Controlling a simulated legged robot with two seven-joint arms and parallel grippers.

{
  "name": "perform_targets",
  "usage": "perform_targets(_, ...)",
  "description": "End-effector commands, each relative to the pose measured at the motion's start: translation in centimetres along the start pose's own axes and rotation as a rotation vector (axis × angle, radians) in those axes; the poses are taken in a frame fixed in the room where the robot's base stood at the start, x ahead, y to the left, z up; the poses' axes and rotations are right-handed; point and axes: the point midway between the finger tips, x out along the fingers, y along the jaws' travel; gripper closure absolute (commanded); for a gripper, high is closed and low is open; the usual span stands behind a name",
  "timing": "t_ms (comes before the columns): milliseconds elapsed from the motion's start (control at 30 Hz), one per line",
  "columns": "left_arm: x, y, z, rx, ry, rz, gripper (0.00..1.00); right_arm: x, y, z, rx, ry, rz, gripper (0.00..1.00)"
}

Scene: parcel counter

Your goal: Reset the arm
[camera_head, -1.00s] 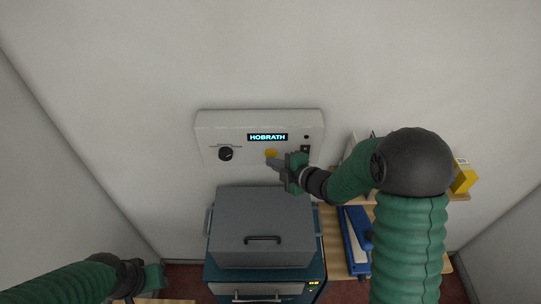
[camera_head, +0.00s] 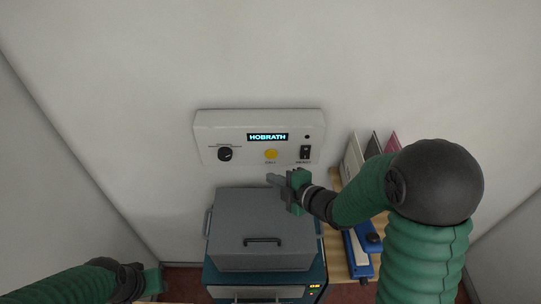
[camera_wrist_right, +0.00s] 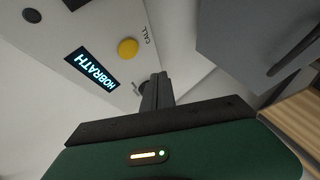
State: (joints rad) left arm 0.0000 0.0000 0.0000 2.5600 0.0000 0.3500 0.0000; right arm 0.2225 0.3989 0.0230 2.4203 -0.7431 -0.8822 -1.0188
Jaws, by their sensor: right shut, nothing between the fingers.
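My right gripper (camera_head: 275,181) is shut and empty, a little below the white wall panel and above the back of the grey lidded box. In the right wrist view its closed fingers (camera_wrist_right: 157,92) point toward the wall, apart from the panel. The panel (camera_head: 208,128) has a lit display reading HOBRATH (camera_head: 267,137), a yellow button (camera_head: 270,155), a black knob (camera_head: 225,154) and a black switch (camera_head: 305,152). The yellow button also shows in the right wrist view (camera_wrist_right: 128,48). My left gripper (camera_head: 152,281) is at the lower left; its fingertips cannot be made out.
The grey box (camera_head: 262,225) with a handle stands on a teal machine (camera_head: 318,270) below the panel. To the right, a wooden shelf (camera_head: 336,262) holds a blue device (camera_head: 357,258) and upright folders (camera_head: 354,155). The wall around the panel is clear.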

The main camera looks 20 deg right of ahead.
Motion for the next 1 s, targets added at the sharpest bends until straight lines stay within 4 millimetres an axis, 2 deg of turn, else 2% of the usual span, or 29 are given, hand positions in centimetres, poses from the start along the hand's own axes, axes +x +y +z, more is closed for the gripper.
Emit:
perform_targets(333, 0.1, 0.0, 0.0, 0.000, 0.000, 0.000, 0.63, 0.0, -0.1, 0.0, 0.002, -0.002, -0.001, 1.00)
perform_targets(400, 0.9, 0.0, 0.2, 0.000, 0.000, 0.000, 0.63, 0.2, -1.0, 0.6, 0.039, -0.030, -0.018, 1.00)
perform_targets(467, 2.4, 0.0, 0.6, 0.000, 0.001, 0.000, 0.63, 0.5, -3.0, 1.9, 0.131, -0.099, -0.056, 1.00)
perform_targets(567, 6.2, 0.0, 1.5, 0.000, 0.000, 0.000, 0.63, -0.1, -8.5, 5.0, 0.431, -0.308, -0.146, 1.00)
perform_targets(633, 8.8, 0.0, 2.1, 0.000, -0.001, 0.000, 0.63, -1.7, -13.3, 6.4, 0.708, -0.486, -0.202, 1.00)
perform_targets(700, 11.0, 0.0, 2.6, 0.000, -0.001, 0.000, 0.63, -3.9, -17.9, 6.5, 0.981, -0.654, -0.247, 1.00)
perform_targets(800, 12.8, 0.0, 3.0, 0.000, -0.001, 0.000, 0.63, -6.8, -22.7, 5.2, 1.285, -0.842, -0.295, 1.00)
perform_targets(900, 13.3, 0.0, 3.1, 0.000, 0.000, 0.000, 0.63, -8.6, -24.8, 3.8, 1.443, -0.946, -0.324, 1.00)
perform_targets(1000, 13.1, 0.0, 3.1, 0.000, 0.000, 0.000, 0.63, -9.2, -25.1, 3.2, 1.488, -0.979, -0.334, 1.00)
